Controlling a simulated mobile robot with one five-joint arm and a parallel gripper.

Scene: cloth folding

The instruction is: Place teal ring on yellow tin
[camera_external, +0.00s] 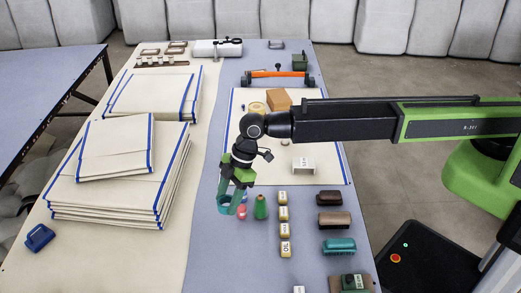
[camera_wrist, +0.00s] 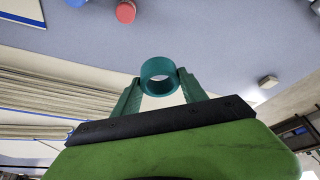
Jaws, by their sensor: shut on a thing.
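The teal ring (camera_wrist: 158,67) is between the two fingertips of my gripper (camera_wrist: 159,80) in the wrist view, with its hole showing. In the external view my gripper (camera_external: 233,200) points down and holds the teal ring (camera_external: 224,204) above the blue-grey table, left of the coloured pieces. A round, pale yellow thing (camera_external: 257,107), perhaps the yellow tin, lies farther back on the cream cloth, behind my arm and well apart from the ring. Its details are too small to tell.
A red piece (camera_external: 242,212) and a green bottle-shaped piece (camera_external: 261,208) stand close right of the ring. Several labelled yellow blocks (camera_external: 284,214) form a column beyond them. Folded cloth stacks (camera_external: 118,180) fill the left. An orange box (camera_external: 279,98) stands beside the round yellow thing.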

